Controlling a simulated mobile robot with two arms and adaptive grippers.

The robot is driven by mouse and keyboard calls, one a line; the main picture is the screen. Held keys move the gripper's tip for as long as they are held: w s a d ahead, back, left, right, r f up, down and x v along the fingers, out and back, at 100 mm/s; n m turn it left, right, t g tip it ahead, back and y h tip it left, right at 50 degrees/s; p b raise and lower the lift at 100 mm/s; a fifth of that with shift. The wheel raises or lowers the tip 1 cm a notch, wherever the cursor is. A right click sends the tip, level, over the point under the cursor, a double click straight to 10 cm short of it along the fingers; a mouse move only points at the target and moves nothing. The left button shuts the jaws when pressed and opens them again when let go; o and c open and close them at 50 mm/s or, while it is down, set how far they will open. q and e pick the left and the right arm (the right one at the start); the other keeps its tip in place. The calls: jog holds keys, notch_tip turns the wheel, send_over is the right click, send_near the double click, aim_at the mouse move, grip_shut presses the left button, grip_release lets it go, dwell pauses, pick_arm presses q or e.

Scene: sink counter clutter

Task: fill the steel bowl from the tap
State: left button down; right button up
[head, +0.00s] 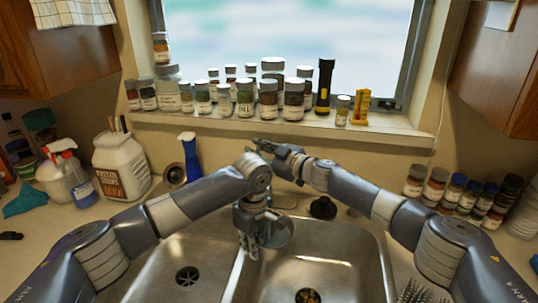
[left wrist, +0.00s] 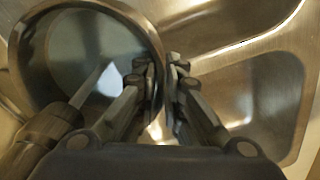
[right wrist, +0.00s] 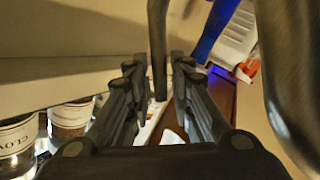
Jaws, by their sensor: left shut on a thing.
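The steel bowl (head: 279,233) is held over the sink, just right of the divider between the basins. My left gripper (head: 248,252) points down and is shut on the bowl's rim. In the left wrist view the bowl (left wrist: 153,38) has a pale, smooth surface inside that looks like water. A spout (left wrist: 45,135) reaches over it, with a light streak at its tip that looks like a stream. My right gripper (head: 258,145) is behind the sink below the window. In the right wrist view it is open, with a thin dark rod (right wrist: 157,45), apparently the tap's lever, between its fingers.
Jars and a black flashlight (head: 325,86) line the windowsill. Several jars (head: 436,186) stand at right. The basin (head: 340,262) in front of the bowl is mostly clear.

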jog(key=v, duration=1.2)
jog(key=shift+w+a+f, duration=0.1)
dwell(3.4)
